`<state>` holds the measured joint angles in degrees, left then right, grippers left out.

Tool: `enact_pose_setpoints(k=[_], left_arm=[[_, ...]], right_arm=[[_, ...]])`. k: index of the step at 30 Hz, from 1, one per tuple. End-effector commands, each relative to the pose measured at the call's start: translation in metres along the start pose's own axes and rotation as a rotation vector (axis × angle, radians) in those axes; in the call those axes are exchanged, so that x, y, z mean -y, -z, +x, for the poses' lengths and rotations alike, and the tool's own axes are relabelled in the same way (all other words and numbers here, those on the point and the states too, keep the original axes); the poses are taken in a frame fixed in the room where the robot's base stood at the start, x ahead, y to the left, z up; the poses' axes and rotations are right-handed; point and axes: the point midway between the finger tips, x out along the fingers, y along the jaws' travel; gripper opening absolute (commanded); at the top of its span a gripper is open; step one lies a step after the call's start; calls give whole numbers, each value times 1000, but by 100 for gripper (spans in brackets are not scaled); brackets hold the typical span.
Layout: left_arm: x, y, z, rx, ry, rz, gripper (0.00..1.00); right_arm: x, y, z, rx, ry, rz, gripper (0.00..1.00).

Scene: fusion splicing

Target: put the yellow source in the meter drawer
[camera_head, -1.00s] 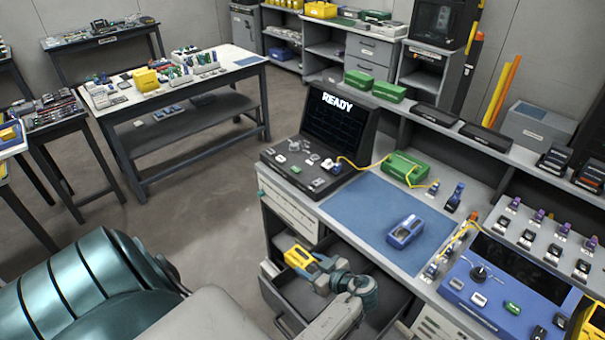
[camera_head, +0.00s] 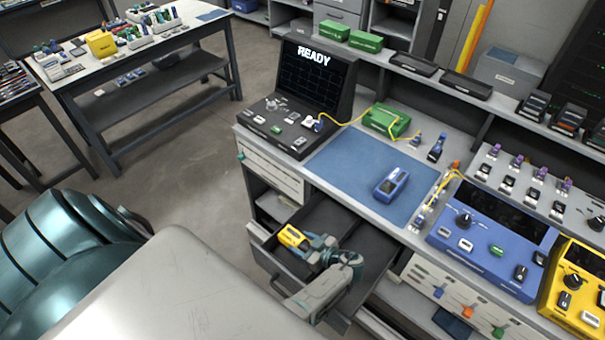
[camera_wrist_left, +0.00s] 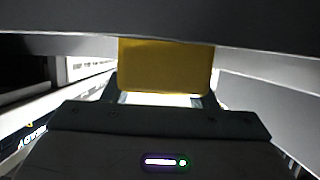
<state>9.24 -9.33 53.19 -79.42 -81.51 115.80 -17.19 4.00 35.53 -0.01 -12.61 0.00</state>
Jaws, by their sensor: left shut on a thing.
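The yellow source (camera_head: 293,237) is a small yellow block with a dark panel, at the open drawer's left part in the head view. My left gripper (camera_head: 308,245) is shut on it, with the source low within the drawer's outline. In the left wrist view the yellow source (camera_wrist_left: 166,66) sits between the finger ends, with grey walls around it. The meter drawer (camera_head: 268,262) is pulled out below the bench, with a divider inside. Whether the source touches the drawer floor I cannot tell. My right gripper is not in view.
On the bench above are a black READY instrument (camera_head: 312,85), a blue mat (camera_head: 345,165) with a blue handheld meter (camera_head: 391,185), a green box (camera_head: 386,120) with a yellow cable, and a blue console (camera_head: 490,240). Open floor lies left of the bench.

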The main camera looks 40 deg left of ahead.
Motion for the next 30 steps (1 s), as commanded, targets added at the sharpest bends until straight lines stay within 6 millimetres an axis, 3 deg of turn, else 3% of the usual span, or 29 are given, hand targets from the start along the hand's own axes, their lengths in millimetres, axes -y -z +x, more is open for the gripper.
enact_pose_setpoints(k=[6,30], left_arm=[[-1,-17,8,-1,-1,0,22],[-1,-29,12,-1,0,-2,22]], right_arm=[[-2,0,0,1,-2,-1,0],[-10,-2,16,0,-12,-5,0]])
